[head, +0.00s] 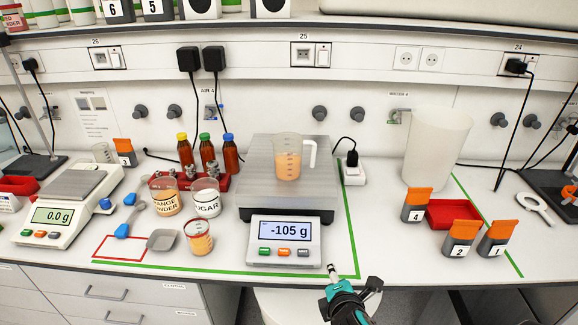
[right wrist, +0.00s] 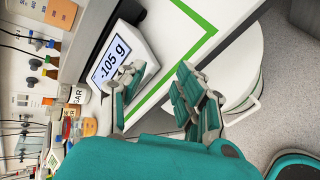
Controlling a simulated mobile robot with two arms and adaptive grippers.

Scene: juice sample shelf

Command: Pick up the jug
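The jug (head: 288,158) is clear with a pale handle on its right side and holds orange liquid. It stands upright on the steel plate of the large scale (head: 260,172), which reads -105 g. In the right wrist view, the orange-filled jug (right wrist: 60,13) appears at the top left corner. My right gripper (head: 352,280) is at the bench's front edge, in front of and right of the scale display, well apart from the jug. Its fingers (right wrist: 160,92) are spread with nothing between them. My left gripper is not in view.
Beakers of orange powder (head: 166,199) and sugar (head: 206,202) and a small orange-filled beaker (head: 199,239) stand left of the scale. Bottles (head: 207,152) stand behind them. A white cylinder (head: 436,148) and red tray (head: 452,214) are right.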

